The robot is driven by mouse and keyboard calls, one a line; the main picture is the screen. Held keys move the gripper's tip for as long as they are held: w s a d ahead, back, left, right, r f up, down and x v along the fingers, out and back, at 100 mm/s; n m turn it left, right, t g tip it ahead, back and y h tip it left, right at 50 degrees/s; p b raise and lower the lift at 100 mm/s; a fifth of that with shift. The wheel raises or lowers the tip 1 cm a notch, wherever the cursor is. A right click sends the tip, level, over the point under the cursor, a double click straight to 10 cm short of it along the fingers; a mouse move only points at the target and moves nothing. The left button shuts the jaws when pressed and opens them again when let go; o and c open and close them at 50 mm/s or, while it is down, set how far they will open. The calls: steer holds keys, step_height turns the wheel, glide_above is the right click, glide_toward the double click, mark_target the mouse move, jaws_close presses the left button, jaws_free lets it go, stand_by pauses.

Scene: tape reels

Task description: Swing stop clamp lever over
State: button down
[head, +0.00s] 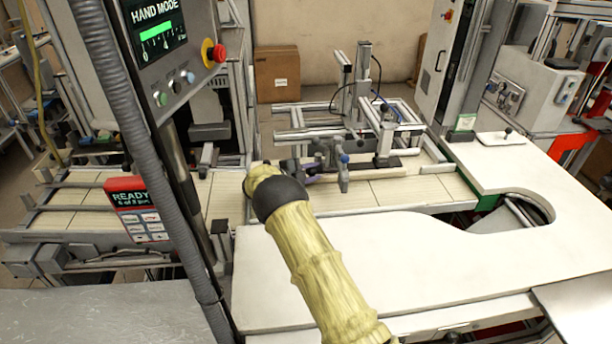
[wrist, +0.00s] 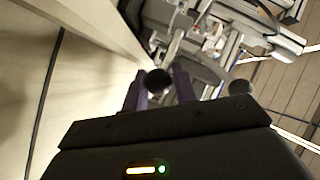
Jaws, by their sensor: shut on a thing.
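The stop clamp lever shows in the wrist view as a dark round knob (wrist: 158,80) between two purple fingers. My gripper (wrist: 160,90) is shut on this knob; its dark housing fills the bottom of that view. The lever's shaft and pivot are mostly hidden behind the knob and fingers, so I cannot tell its angle. In the head view my sleeved arm hides most of the gripper.
The conveyor with pale slats (head: 385,192) runs behind a white worktop (head: 400,255), which is largely bare. A metal frame with posts and cables (head: 362,85) stands over the conveyor. A control panel (head: 160,40) and grey hose stand close on the left. A red-topped display (head: 137,205) is below it.

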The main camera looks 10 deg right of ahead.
steer(key=c, duration=1.4)
jaws_free()
steer(key=shift+o, duration=1.1)
steer(key=shift+w+f, duration=0.1)
steer(key=shift+w, duration=0.05)
steer(key=shift+a, duration=0.1)
steer(key=b+v, duration=0.2)
steer(key=v, duration=0.8)
steer(key=shift+s+a, duration=0.3)
steer(key=shift+s+a+r, duration=0.25)
steer(key=shift+a+r, duration=0.1)
steer(key=shift+a, duration=0.05)
steer(key=shift+c, duration=0.4)
